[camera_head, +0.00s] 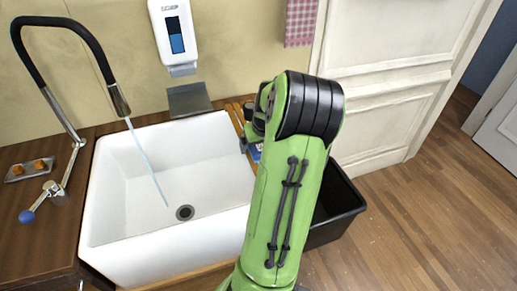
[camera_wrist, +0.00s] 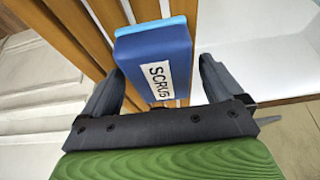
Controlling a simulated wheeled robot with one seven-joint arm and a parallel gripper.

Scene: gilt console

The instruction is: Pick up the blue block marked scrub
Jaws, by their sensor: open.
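The gripper is open, with a finger on each side of the block; a gap shows at least on the left. In the head view only a small bit of blue (camera_head: 256,152) shows beside my green arm, which hides most of the block and the gripper.
A white sink (camera_head: 125,215) with water running from a black hose tap (camera_head: 120,100) lies left of the slats (camera_head: 236,117). A black bin (camera_head: 340,205) stands right of my arm. A soap dispenser (camera_head: 174,32) hangs on the wall. Open wooden floor lies to the right.

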